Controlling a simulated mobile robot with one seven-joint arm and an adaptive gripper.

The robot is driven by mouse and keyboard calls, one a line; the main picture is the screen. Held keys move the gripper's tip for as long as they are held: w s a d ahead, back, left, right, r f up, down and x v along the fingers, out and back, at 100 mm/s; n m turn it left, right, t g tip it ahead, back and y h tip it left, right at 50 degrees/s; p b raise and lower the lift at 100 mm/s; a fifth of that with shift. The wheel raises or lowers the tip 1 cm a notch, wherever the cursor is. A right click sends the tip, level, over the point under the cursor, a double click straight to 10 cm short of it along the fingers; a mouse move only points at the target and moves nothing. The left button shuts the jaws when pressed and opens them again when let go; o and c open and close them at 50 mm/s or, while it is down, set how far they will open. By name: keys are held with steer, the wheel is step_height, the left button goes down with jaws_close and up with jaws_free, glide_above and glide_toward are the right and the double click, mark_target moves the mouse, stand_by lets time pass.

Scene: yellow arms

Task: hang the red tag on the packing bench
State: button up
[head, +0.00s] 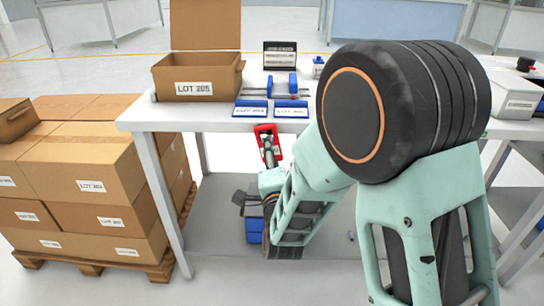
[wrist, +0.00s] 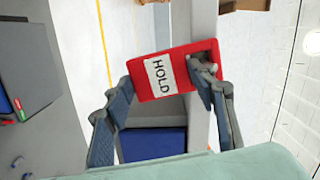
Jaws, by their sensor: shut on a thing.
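The red tag (head: 265,131) is a small red plate with an opening, in front of the packing bench's (head: 160,122) near edge in the head view. In the wrist view the red tag (wrist: 194,68) shows a white label reading HOLD, with a cut-out at its right end. My gripper (head: 268,153) is shut on the red tag; in the wrist view its fingers (wrist: 165,90) are at either side of it. Two blue tags (head: 251,108) (head: 291,110) with white labels are at the bench's front edge. Whether the red tag touches the bench is unclear.
An open carton (head: 197,88) labelled LOT 205 stands on the bench's left. A dark sign (head: 279,54) and a blue-ended fixture (head: 292,84) are behind the blue tags. Stacked cartons on a pallet (head: 85,263) fill the left. A blue bin (head: 253,230) is under the bench.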

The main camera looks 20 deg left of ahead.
steer(key=shift+s+a, duration=0.1)
steer(key=shift+a, duration=0.05)
steer(key=o, duration=1.2)
steer(key=shift+o, duration=0.2)
steer(key=shift+r, duration=0.15)
steer(key=r+p+v, duration=0.1)
steer(key=p+v, duration=0.2)
steer(key=v, duration=0.5)
steer(key=shift+a+r+p, duration=0.35)
steer(key=shift+p, duration=0.05)
